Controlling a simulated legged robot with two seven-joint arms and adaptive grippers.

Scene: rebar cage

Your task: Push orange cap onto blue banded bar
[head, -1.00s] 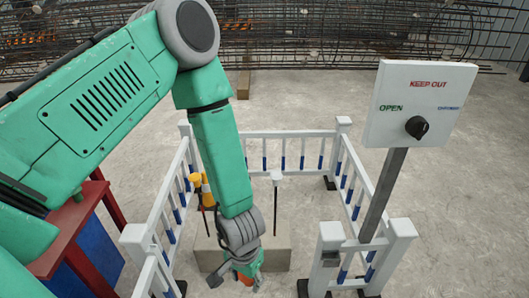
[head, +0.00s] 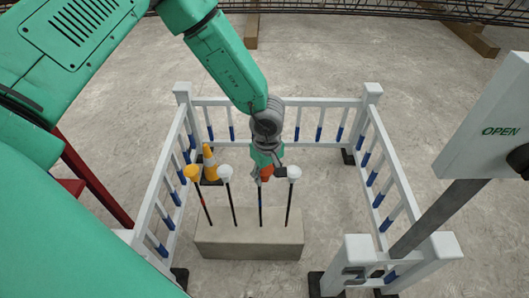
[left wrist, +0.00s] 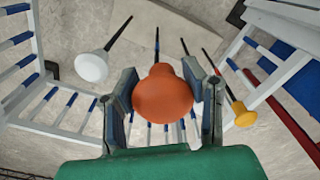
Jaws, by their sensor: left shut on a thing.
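The orange cap (head: 266,172) is between the fingers of my left gripper (head: 266,176), which is shut on it. It also fills the middle of the left wrist view (left wrist: 162,95), between both fingers. The blue banded bar (head: 261,208) stands upright in a concrete block (head: 248,240), directly below the cap in the head view. In the left wrist view a dark bar (left wrist: 157,42) runs up to the cap's far edge. I cannot tell whether the cap touches the bar or sits on it, as the cap hides the tip. My right gripper is not in view.
Neighbouring bars carry a yellow cap (head: 191,171), a white cap (head: 226,173) and another white cap (head: 294,172) close beside the gripper. A white and blue fence (head: 275,101) surrounds the block. A traffic cone (head: 209,163) stands behind; a sign post (head: 435,218) is at right.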

